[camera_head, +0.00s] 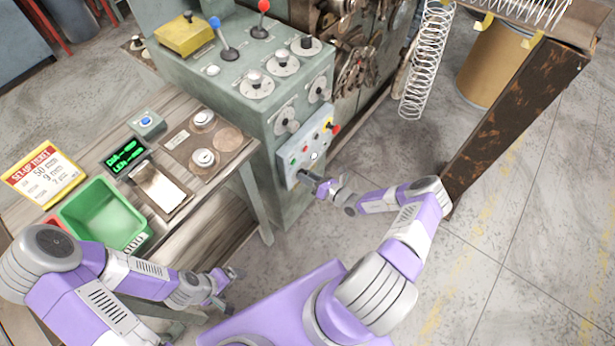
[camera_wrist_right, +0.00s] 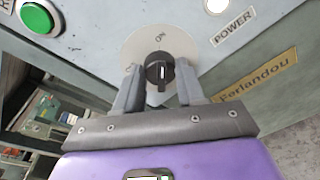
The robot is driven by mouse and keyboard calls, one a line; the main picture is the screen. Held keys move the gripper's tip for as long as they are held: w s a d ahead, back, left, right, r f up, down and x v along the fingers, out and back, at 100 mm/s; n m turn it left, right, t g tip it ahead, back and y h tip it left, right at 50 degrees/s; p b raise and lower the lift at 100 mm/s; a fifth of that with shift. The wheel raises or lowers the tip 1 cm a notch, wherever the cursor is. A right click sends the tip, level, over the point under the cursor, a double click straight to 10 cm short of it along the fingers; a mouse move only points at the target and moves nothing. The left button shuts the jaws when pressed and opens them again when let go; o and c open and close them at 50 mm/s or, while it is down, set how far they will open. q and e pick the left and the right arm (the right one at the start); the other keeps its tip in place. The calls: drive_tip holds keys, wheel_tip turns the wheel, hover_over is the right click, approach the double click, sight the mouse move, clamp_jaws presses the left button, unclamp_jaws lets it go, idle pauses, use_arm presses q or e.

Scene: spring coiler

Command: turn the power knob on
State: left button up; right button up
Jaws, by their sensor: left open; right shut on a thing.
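The power knob (camera_wrist_right: 159,72) is a black rotary knob on a pale round dial plate (camera_wrist_right: 148,45) in the right wrist view. A "POWER" label (camera_wrist_right: 233,31) is beside it. My right gripper (camera_wrist_right: 158,90) has a finger on each side of the knob and is shut on it. In the head view my right gripper (camera_head: 318,184) is at the lower part of the small grey control panel (camera_head: 289,162) and hides the knob there. The knob's white mark looks roughly in line with the fingers. My left gripper (camera_head: 229,282) is open and empty, beside the wooden table.
A green button (camera_wrist_right: 37,18) is near the knob. The green machine (camera_head: 215,85) carries levers and several dials. The wooden table (camera_head: 232,170) holds a green bin (camera_head: 100,212) and a display (camera_head: 124,153). A rusty beam (camera_head: 515,125) stands to the right; the floor between is open.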

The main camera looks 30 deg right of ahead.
drive_tip(key=o, duration=1)
drive_tip(key=shift+o, duration=0.2)
drive_tip(key=f+p+v, duration=0.1)
drive_tip(key=v, duration=0.6)
drive_tip(key=shift+s+r, duration=0.3)
drive_tip(key=shift+r, duration=0.2)
